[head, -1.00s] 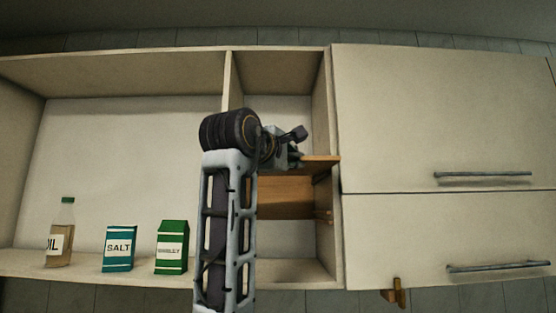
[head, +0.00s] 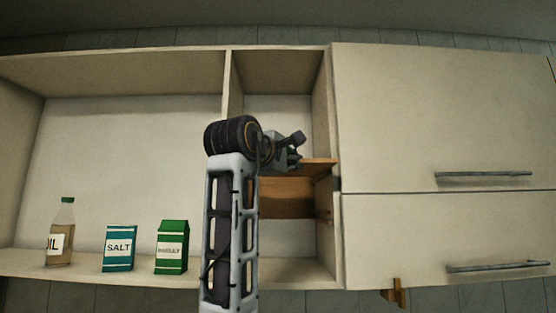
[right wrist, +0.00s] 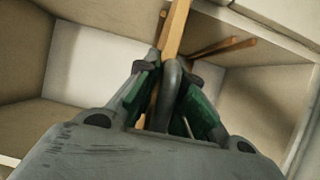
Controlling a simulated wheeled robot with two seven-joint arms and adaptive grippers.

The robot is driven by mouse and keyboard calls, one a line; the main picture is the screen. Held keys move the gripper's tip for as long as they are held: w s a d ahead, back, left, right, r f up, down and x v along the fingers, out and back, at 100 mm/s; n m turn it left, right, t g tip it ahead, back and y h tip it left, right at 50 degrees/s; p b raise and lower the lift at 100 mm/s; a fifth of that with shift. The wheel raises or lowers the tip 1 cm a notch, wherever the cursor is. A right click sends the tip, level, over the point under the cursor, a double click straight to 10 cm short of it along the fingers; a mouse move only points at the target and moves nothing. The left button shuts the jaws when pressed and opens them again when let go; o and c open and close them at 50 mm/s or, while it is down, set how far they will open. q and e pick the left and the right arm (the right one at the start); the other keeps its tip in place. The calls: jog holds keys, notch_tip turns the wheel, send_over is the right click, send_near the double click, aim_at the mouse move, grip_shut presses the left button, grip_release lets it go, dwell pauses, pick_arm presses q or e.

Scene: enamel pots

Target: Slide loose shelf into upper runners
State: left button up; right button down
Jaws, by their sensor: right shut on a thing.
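The loose shelf is a brown wooden board (head: 318,164) at the narrow middle compartment of the wall cabinet. Its edge runs up from between the fingers in the right wrist view (right wrist: 178,28). My right gripper (head: 293,152) is shut on this board at its front; its green finger pads press the edge in the right wrist view (right wrist: 168,90). A wooden runner (head: 323,216) shows on the compartment's right wall, below the board. Wooden strips also show beside the board in the right wrist view (right wrist: 225,46). My arm hides the board's left part. My left gripper is out of view.
An oil bottle (head: 61,232), a salt box (head: 119,248) and a green carton (head: 172,247) stand in the wide left compartment. A divider (head: 228,85) bounds the narrow compartment on its left. Closed doors (head: 440,120) with bar handles are on the right.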

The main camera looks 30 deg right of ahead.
jog(key=shift+w+d, duration=1.15)
jog(key=shift+w, duration=0.7)
jog(key=shift+w+d, duration=1.15)
jog(key=shift+w, duration=0.65)
jog(key=shift+w+d, duration=1.15)
jog(key=shift+w, duration=0.7)
dwell(1.6)
jog(key=c, duration=1.4)
grip_release()
jog(key=shift+c, duration=0.2)
jog(key=shift+a, duration=0.1)
